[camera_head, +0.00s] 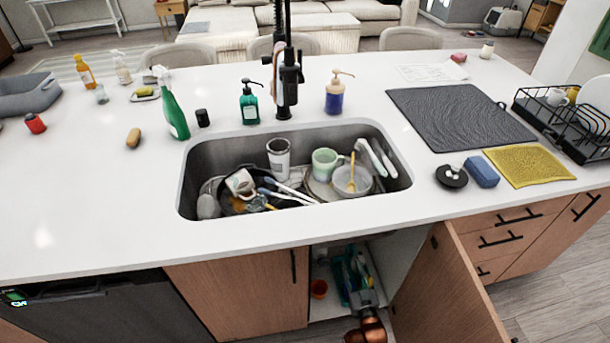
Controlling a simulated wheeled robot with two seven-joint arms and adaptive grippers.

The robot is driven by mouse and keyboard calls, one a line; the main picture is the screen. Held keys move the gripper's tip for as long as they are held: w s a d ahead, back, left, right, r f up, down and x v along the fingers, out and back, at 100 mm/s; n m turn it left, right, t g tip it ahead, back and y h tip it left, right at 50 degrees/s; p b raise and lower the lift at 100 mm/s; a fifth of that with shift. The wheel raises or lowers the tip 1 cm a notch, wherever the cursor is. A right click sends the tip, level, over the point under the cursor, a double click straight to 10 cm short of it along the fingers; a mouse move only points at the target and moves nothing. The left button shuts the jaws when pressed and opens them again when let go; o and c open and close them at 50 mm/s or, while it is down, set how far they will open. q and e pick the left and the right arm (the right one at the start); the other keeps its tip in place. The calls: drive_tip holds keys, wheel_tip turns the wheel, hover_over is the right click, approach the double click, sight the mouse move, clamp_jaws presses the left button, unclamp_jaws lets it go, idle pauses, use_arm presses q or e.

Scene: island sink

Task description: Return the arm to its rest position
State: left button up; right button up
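My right arm comes up from the bottom edge, with copper-coloured joints. My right gripper (364,296) is low in the open cabinet under the sink. It is in front of a teal caddy (342,288) holding several cleaning items. The gripper is small and dark here, and its fingertips blend with the caddy, so I cannot tell whether it is open, shut or touching anything. My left gripper is not in view.
The open cabinet door (447,288) stands just right of my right arm. The countertop (90,200) overhangs the cabinet. The sink (190,180) above holds several dishes.

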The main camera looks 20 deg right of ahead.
drive_tip(key=s+a+f+n+g+y, duration=0.1)
drive_tip(key=s+a+f+g, duration=0.15)
drive_tip(key=s+f, duration=0.65)
drive_tip(key=s+a+f+g+y, duration=0.15)
drive_tip(key=s+f+g, duration=0.25)
drive_tip(key=s+f, duration=0.45)
drive_tip(key=s+a+f+n+g+y, duration=0.1)
drive_tip(key=s+a+f+g, duration=0.15)
drive_tip(key=s+f, duration=0.65)
drive_tip(key=s+a+f+n+g, duration=0.1)
drive_tip(key=s+f+g, duration=0.4)
drive_tip(key=s, duration=0.9)
drive_tip(key=s+a+f+n+g, duration=0.1)
drive_tip(key=s+f+g, duration=0.45)
drive_tip(key=s, duration=0.85)
use_arm(q)
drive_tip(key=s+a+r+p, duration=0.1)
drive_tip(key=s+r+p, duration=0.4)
drive_tip(key=p, duration=0.8)
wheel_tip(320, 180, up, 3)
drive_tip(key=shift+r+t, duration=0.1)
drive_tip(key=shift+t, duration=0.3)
use_arm(e)
drive_tip(key=s+d+r+t, duration=0.1)
drive_tip(key=s+r+t, duration=0.1)
drive_tip(key=s+r, duration=0.3)
drive_tip(key=shift+s+r, duration=0.3)
drive_tip(key=shift+r, duration=0.5)
drive_tip(key=shift+d, duration=0.1)
